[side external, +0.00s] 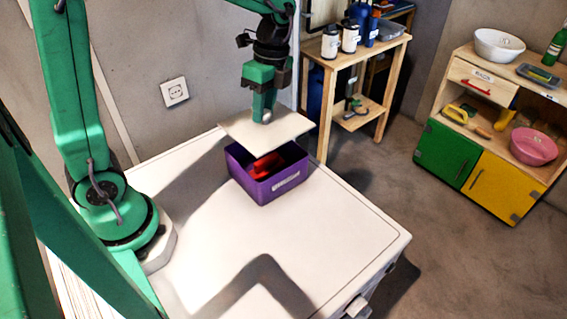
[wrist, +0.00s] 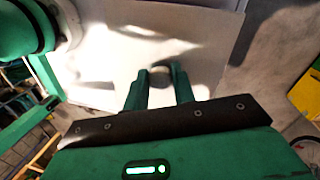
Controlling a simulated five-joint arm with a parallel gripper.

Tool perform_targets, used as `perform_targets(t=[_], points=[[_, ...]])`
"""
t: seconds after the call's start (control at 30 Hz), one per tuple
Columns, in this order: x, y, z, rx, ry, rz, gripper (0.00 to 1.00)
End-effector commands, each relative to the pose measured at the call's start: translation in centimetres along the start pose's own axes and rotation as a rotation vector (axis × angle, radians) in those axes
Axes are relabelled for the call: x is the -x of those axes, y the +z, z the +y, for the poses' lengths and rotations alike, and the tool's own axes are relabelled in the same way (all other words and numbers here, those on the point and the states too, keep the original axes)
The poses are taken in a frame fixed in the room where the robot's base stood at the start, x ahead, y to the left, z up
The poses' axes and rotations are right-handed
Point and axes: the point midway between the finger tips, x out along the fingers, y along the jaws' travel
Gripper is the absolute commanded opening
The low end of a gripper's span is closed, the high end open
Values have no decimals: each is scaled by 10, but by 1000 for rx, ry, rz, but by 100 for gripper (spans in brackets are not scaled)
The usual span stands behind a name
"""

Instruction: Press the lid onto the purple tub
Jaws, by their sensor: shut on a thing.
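The purple tub (side external: 268,186) stands on the white machine top, with a pale label on its front. A red item (side external: 265,166) lies inside it. A flat off-white lid (side external: 240,131) hangs just above the tub, roughly level, covering part of the opening from this side. My gripper (side external: 264,115) points down and is shut on the lid's round knob. In the wrist view, the fingers (wrist: 159,88) close on the knob (wrist: 160,72), and the lid (wrist: 205,45) spreads out below and hides the tub.
The white machine top (side external: 330,235) is clear around the tub. A wooden shelf (side external: 345,62) with bottles and jars stands behind. A wooden play cabinet (side external: 485,130) with green and yellow doors stands at the right. A wall socket (side external: 174,92) is at the back left.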

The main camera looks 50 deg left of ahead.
Motion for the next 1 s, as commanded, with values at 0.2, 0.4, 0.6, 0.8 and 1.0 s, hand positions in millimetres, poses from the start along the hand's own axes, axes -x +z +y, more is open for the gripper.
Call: perform_targets(t=[0.2, 0.4, 0.6, 0.8, 1.0], points=[[-8, 0, -1, 2, 1, 0, 3], [-20, -1, -3, 2, 3, -1, 3], [-34, -2, -6, 2, 1, 0, 3], [-47, -2, -8, 2, 2, 0, 3], [-57, -3, -10, 2, 1, 0, 3]])
